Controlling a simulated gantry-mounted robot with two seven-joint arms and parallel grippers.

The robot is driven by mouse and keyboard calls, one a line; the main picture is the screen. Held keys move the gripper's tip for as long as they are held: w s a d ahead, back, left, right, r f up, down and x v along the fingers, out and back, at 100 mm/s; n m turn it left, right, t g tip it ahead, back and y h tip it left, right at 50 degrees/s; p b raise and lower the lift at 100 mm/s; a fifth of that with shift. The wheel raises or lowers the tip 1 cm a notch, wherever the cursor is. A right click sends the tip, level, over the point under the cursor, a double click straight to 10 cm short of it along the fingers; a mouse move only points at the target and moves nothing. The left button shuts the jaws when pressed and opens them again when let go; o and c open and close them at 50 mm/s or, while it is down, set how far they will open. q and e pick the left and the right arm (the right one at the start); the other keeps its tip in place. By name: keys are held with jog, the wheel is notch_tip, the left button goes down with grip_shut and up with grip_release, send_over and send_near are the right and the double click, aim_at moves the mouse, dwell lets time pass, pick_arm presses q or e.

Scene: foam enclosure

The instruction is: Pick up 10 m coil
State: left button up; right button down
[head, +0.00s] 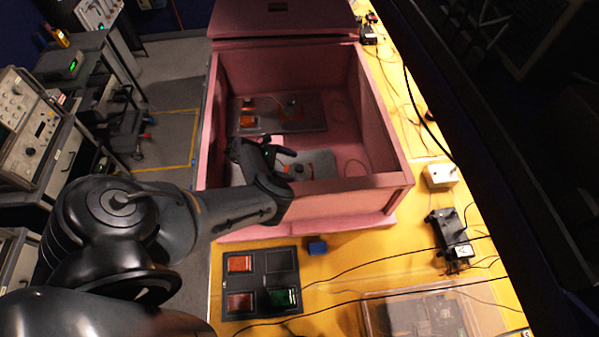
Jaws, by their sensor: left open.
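My left arm reaches from the left over the near wall of the pink foam enclosure (384,196). My left gripper (287,164) is inside it, low near the front, open and with nothing visible between its fingers. A small round orange-and-dark piece (299,172) sits on a grey plate (325,162) just right of the fingers; I cannot tell if they touch it. Farther back, a dark plate (312,112) carries orange pieces (248,122) and a small upright part (291,103). I cannot tell which piece is the 10 m coil. My right gripper is not in view.
On the yellow table before the enclosure lie a black tray (262,264) with red and green blocks, a blue block (317,246) and a clear case (372,312). A white box (440,175), a black device (450,236) and loose cables lie at right.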

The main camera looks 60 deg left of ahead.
aim_at(300, 169)
pick_arm(q)
jog(key=shift+p+x, duration=0.5)
jog(key=shift+x, duration=1.95)
jog(key=shift+s+f, duration=0.1)
jog(key=c, duration=0.8)
jog(key=shift+a, duration=0.1)
